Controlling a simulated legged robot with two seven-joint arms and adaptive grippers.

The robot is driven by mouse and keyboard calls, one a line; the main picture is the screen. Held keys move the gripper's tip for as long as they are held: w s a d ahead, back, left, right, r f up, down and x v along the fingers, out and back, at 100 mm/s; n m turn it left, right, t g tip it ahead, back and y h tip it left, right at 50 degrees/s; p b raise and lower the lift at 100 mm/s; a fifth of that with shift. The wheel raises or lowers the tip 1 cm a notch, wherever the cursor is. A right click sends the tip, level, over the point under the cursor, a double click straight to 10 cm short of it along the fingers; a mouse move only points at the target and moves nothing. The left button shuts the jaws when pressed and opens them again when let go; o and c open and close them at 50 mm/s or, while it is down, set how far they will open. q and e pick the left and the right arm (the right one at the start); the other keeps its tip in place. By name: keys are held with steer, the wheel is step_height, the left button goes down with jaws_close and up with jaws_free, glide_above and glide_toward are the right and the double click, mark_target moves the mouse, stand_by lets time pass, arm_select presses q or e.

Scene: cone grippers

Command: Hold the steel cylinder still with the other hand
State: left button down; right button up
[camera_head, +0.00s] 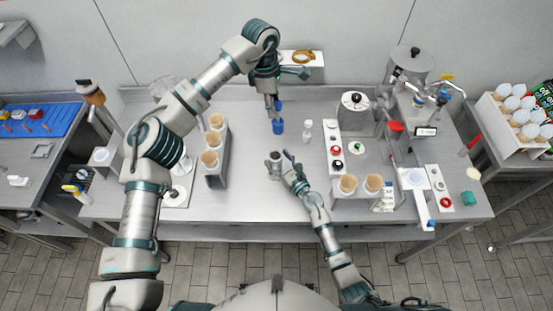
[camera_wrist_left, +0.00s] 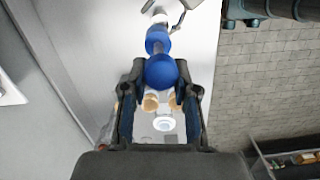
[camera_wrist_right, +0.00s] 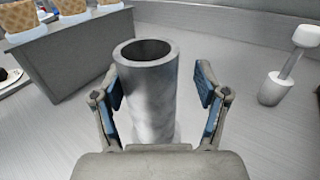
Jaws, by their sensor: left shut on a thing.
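The steel cylinder (camera_head: 274,160) stands upright and open-topped on the bench, near its front middle. In the right wrist view the cylinder (camera_wrist_right: 150,95) is between the fingers of my right gripper (camera_wrist_right: 160,90). These fingers are open, with a gap visible at the right finger; the left finger is close to the wall. My left gripper (camera_head: 271,100) is above and behind the cylinder, shut on a blue knobbed piece (camera_head: 278,127). In the left wrist view its near blue knob (camera_wrist_left: 160,71) is between the fingertips, with a second knob beyond.
A white knobbed piece (camera_head: 308,130) stands right of the cylinder. A grey rack with wafer cones (camera_head: 216,175) is to the left. Another cone holder (camera_head: 358,190) and a white panel with knobs (camera_head: 334,148) are to the right. The bench between is mostly clear.

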arm_select(q)
steer(key=shift+a, duration=0.8)
arm_select(e)
steer(key=shift+a, duration=0.6)
arm_select(q)
steer(key=shift+d, duration=0.75)
arm_select(e)
steer(key=shift+s+d, duration=0.75)
steer(key=shift+d, duration=0.3)
arm_select(q)
steer(key=shift+a, duration=0.65)
arm_select(e)
steer(key=shift+a, duration=0.5)
arm_select(q)
steer(key=shift+d, duration=0.15)
arm_select(e)
steer(key=shift+d, duration=0.1)
steer(key=shift+w+d, duration=0.1)
steer(key=shift+d, duration=0.05)
arm_select(q)
steer(key=shift+d, duration=0.4)
arm_select(e)
steer(key=shift+w, duration=0.2)
arm_select(q)
steer(key=shift+a, duration=0.45)
arm_select(e)
steer(key=shift+w+a, duration=0.5)
steer(key=shift+a, duration=0.2)
